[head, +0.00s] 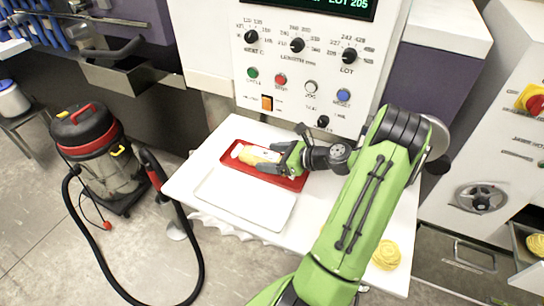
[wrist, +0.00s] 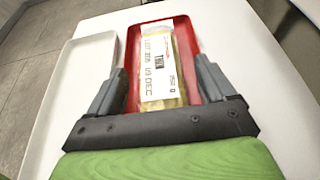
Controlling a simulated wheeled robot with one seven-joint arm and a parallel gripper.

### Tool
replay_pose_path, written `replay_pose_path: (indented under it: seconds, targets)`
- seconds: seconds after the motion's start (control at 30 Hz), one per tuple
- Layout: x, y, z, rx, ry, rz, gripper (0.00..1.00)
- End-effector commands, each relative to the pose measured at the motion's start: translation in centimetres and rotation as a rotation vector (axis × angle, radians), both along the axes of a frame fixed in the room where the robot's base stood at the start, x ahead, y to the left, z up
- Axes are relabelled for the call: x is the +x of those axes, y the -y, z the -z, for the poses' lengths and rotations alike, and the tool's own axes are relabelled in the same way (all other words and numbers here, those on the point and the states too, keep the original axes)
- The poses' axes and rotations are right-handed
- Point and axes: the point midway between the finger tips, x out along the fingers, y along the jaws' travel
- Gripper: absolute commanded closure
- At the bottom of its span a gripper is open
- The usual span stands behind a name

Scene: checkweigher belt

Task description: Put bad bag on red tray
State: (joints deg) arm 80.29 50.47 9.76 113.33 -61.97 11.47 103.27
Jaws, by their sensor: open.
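A yellow bag (head: 258,154) with a white label lies on the red tray (head: 234,163). In the wrist view the bag (wrist: 160,75) lies inside the rim of the red tray (wrist: 187,25), and its label reads "THIN". My gripper (head: 286,156) is over the right part of the red tray. In the wrist view my gripper (wrist: 158,85) is open, with one finger on each side of the bag. I cannot tell whether either finger touches it.
An empty white tray (head: 245,204) lies in front of the red tray on the white table (head: 325,217). A control panel (head: 305,75) with knobs and buttons stands behind. A yellow coil (head: 386,254) sits at the table's right. A vacuum cleaner (head: 95,150) stands at the left.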

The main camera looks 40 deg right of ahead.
Motion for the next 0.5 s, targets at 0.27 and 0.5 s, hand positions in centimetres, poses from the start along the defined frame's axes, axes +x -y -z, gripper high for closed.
replay_pose_path:
  seconds: [0.27,0.5]
  targets:
    - [-3.8,1.5,-2.1,-0.001,0.000,0.008,0.17]
    - [-8.9,3.3,-4.3,-0.001,0.000,0.005,0.17]
